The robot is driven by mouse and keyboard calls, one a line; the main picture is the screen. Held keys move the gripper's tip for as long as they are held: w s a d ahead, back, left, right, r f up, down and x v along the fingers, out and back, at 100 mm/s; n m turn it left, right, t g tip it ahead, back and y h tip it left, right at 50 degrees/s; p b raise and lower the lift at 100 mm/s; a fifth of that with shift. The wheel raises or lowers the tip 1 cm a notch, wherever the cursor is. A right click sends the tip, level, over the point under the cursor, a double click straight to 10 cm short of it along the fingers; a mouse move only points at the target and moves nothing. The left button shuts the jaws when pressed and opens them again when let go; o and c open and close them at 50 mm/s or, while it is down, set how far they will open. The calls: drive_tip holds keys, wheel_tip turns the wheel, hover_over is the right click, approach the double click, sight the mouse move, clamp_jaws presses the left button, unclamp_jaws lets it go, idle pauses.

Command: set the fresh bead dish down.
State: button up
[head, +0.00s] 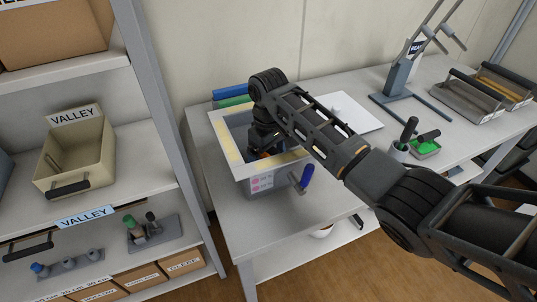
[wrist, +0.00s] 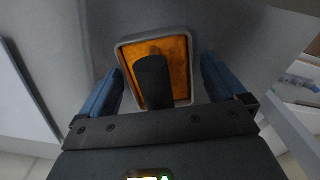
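A small square dish with orange contents and an upright black handle (wrist: 153,80) sits below my gripper in the wrist view; I take it as the fresh bead dish (wrist: 180,60). It rests on a grey surface. My gripper (wrist: 162,75) has its blue fingers apart, one on each side of the handle, with gaps showing. In the head view my gripper (head: 265,143) reaches down into the open, pale-rimmed box of the analyser (head: 228,140). A little orange shows under it, and the arm hides most of the box's inside.
A white panel (head: 350,112) lies behind my arm. A blue-handled lever (head: 306,178) juts from the box front. Shelves stand at left.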

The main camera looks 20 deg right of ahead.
wheel_tip(320, 180, up, 12)
drive_tip(key=shift+r, duration=0.1)
idle(0.6)
